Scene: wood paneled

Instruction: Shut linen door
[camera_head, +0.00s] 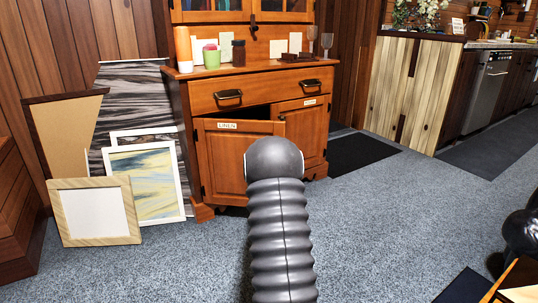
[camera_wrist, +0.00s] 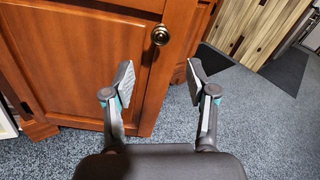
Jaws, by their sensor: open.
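The linen door (camera_head: 222,160) is a wooden panel door with a "LINEN" label, low on the left of the wooden cabinet (camera_head: 192,105). It stands ajar, with a dark gap above its top edge. In the wrist view the door (camera_wrist: 85,65) fills the left, with a round brass knob (camera_wrist: 161,34) near its right edge. My gripper (camera_wrist: 160,75) is open and empty, its fingers spread in front of the door's right edge, below the knob in the picture. In the head view my arm hides the gripper and part of the door's right side.
A second labelled door (camera_head: 312,125) is right of the linen door, under a drawer (camera_head: 262,92). Framed pictures (camera_head: 150,178) lean left of the cabinet. Cups and small items stand on top. A dark mat (camera_head: 355,153) lies right; the grey carpet (camera_head: 385,225) is mostly clear.

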